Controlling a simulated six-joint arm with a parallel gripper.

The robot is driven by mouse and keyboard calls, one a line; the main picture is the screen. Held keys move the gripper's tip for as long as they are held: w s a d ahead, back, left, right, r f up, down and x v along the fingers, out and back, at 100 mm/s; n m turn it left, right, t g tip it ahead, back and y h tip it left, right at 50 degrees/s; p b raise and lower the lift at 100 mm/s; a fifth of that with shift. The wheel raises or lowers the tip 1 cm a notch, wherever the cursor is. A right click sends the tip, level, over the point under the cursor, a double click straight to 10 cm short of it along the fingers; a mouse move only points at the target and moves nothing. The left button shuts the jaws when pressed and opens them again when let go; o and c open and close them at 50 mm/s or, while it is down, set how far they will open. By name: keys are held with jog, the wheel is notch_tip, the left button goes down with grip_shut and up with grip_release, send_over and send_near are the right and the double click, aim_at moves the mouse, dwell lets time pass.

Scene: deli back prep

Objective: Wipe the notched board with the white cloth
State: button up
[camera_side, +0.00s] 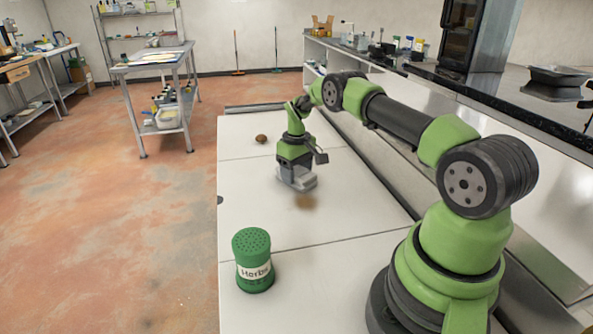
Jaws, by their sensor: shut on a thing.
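The notched board (255,215) is the middle white panel of the long worktop, with a dark notch in its left edge. A brown smear (306,202) marks its surface. My gripper (296,170) points down over the far part of this board, shut on the white cloth (298,183). The cloth looks like a pale grey-white folded pad at or very near the board, just behind the smear. Its underside is hidden, so I cannot tell if it touches.
A small brown round thing (261,138) lies on the far panel. A dark counter (480,100) with a wall below it runs along the right. The left part of the notched board is clear.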

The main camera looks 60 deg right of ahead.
aim_at(301, 178)
jog(key=shift+f, duration=0.1)
jog(key=shift+s+a, duration=1.55)
jog(key=shift+s+a, duration=1.6)
jog(key=shift+s+a, duration=0.25)
jog(key=shift+a, duration=0.05)
jog(key=shift+s+a, duration=1.25)
jog(key=shift+s, duration=0.05)
